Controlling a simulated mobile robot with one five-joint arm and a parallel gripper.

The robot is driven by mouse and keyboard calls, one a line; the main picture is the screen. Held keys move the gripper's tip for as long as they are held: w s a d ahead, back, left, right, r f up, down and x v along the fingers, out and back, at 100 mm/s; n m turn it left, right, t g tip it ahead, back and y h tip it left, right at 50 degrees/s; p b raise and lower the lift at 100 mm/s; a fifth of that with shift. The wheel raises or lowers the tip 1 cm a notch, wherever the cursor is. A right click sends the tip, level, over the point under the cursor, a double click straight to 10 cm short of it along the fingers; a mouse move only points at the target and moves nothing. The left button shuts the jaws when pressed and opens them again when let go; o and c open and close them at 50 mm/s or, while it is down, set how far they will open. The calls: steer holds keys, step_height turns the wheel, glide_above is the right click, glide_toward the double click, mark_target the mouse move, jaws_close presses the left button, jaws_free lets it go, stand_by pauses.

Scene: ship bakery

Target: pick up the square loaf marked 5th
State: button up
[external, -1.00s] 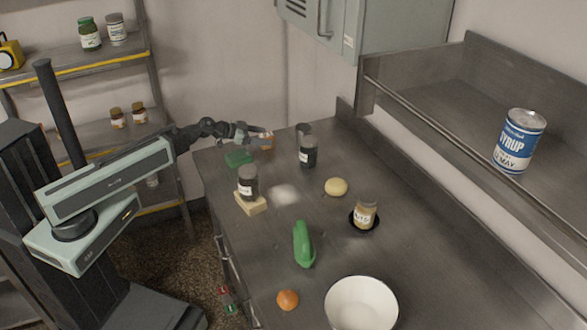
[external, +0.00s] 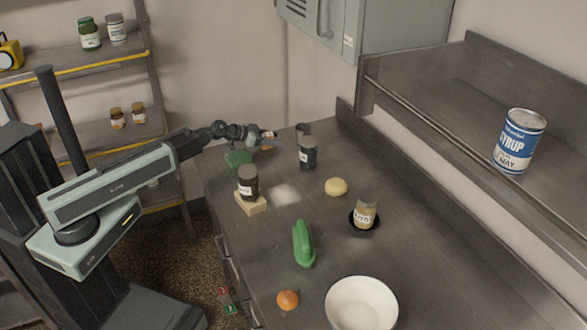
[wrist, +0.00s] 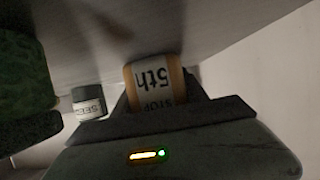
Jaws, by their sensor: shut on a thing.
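The loaf marked 5th (wrist: 154,78) is tan-orange with a pale label reading "STOP 5th", upside down in the wrist view. It sits between the fingers of my gripper (external: 265,137), which is shut on it. In the external view the loaf (external: 269,134) is small and partly covered by the fingers. It appears held a little above the far left end of the metal worktop (external: 285,245).
A green block (external: 238,158) lies close below my gripper. A dark jar (external: 308,154) stands to the right with a dark cup (external: 303,130) behind it. Another jar (external: 248,183) stands on a pale block (external: 251,205). A labelled jar (wrist: 88,104) shows in the wrist view.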

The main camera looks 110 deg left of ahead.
step_height(320, 180, up, 10)
steer(key=p, duration=1)
steer(key=shift+r, duration=0.15)
